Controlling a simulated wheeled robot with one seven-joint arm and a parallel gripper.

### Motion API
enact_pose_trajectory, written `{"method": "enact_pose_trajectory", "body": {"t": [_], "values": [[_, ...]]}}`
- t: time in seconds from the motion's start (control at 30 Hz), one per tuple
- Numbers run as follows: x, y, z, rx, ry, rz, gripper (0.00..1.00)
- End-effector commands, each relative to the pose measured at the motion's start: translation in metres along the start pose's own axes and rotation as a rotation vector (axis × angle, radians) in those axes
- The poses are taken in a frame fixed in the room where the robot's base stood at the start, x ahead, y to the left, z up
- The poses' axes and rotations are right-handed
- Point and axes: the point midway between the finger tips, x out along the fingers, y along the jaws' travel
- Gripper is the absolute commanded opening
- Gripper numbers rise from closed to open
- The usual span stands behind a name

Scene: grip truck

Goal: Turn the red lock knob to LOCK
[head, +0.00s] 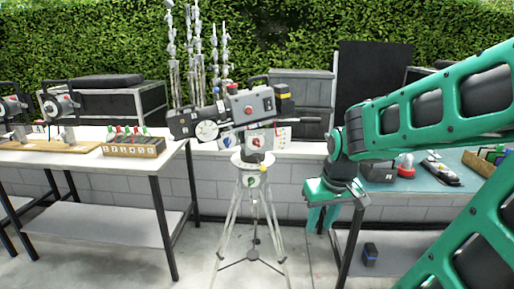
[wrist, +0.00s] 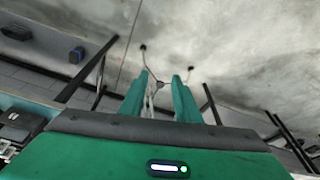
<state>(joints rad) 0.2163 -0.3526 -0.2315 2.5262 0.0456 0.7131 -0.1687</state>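A grey film camera (head: 245,106) sits on a white tripod (head: 248,205) in the middle of the head view. A small red knob (head: 249,110) shows on the camera's side. Another red knob (head: 256,143) shows on a pale panel just below the camera; I cannot tell which is the lock knob, and no LOCK marking is readable. My gripper (head: 322,220) points down to the right of the tripod, apart from it and lower than the camera. In the wrist view my gripper (wrist: 160,80) has its fingers apart with nothing held, and the tripod's foot shows beyond them.
A white table (head: 90,155) at left holds a wooden box (head: 133,147) of coloured-handled items. A teal-topped table (head: 430,178) at right holds tools and a red-topped item (head: 405,165). A dark blue box (head: 370,254) sits low beneath it. The concrete floor around the tripod is mostly clear.

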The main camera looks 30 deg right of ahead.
Motion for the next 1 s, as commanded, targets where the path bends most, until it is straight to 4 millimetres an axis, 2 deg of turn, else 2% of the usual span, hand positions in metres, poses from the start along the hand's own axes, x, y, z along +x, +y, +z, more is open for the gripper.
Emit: {"method": "enact_pose_trajectory", "body": {"t": [0.03, 0.2, 0.4, 0.5, 0.7, 0.8, 1.0], "values": [[0.011, -0.004, -0.029, -0.06, 0.06, -0.007, 0.3], [0.038, -0.026, -0.124, -0.258, 0.305, -0.027, 0.3], [0.058, -0.053, -0.224, -0.429, 0.603, -0.019, 0.3], [0.063, -0.062, -0.267, -0.486, 0.753, 0.004, 0.3], [0.069, -0.069, -0.333, -0.539, 1.035, 0.094, 0.3], [0.069, -0.066, -0.355, -0.537, 1.148, 0.154, 0.3], [0.067, -0.055, -0.376, -0.514, 1.284, 0.255, 0.3]]}}
